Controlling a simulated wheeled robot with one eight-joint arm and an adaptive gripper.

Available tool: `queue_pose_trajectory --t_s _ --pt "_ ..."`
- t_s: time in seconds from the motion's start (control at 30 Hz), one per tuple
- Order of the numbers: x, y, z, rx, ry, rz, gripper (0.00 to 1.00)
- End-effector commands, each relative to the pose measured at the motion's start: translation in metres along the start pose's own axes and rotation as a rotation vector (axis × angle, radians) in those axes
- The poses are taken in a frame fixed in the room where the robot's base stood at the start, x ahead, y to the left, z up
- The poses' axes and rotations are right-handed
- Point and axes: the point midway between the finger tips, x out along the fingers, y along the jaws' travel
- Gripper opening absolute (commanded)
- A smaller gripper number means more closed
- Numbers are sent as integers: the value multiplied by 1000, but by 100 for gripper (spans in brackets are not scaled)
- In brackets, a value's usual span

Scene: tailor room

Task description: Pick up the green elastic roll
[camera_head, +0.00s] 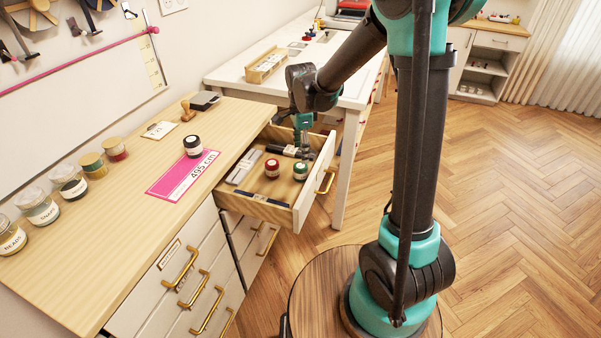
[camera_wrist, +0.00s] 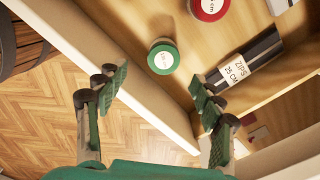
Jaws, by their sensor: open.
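The green elastic roll (camera_head: 300,170) stands in the open drawer (camera_head: 262,208), near its front panel, in the head view. In the wrist view the green roll (camera_wrist: 163,57), with a white label on top, sits beyond my fingertips, close to the drawer wall (camera_wrist: 130,75). My gripper (camera_head: 303,138) is over the far end of the drawer in the head view. In the wrist view my gripper (camera_wrist: 157,98) is open and empty, its fingers spread to either side, apart from the roll. My arm partly hides the drawer's far end.
A red roll (camera_head: 271,168) stands beside the green one. A dark zip pack (camera_wrist: 240,70) lies near the right finger. A grey item (camera_head: 239,173) lies at the drawer's left. The wooden counter (camera_head: 130,240) holds jars and a black-topped roll (camera_head: 193,146). A white table (camera_head: 350,92) stands behind.

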Motion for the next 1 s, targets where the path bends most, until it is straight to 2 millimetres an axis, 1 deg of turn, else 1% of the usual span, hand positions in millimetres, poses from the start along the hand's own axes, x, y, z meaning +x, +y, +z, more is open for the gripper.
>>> queue_pose_trajectory --t_s 0.03,0.1,0.2,0.47,0.8,0.9,1.0 --pt "10 -1 0 0 0 0 68" --pt "22 -1 0 0 0 0 68" --pt "35 -1 0 0 0 0 68" --pt "51 -2 0 -1 0 0 68" --pt "91 -7 -1 -1 0 0 68" --pt "96 -6 -1 -1 0 0 68" --pt "98 -6 -1 -1 0 0 68"
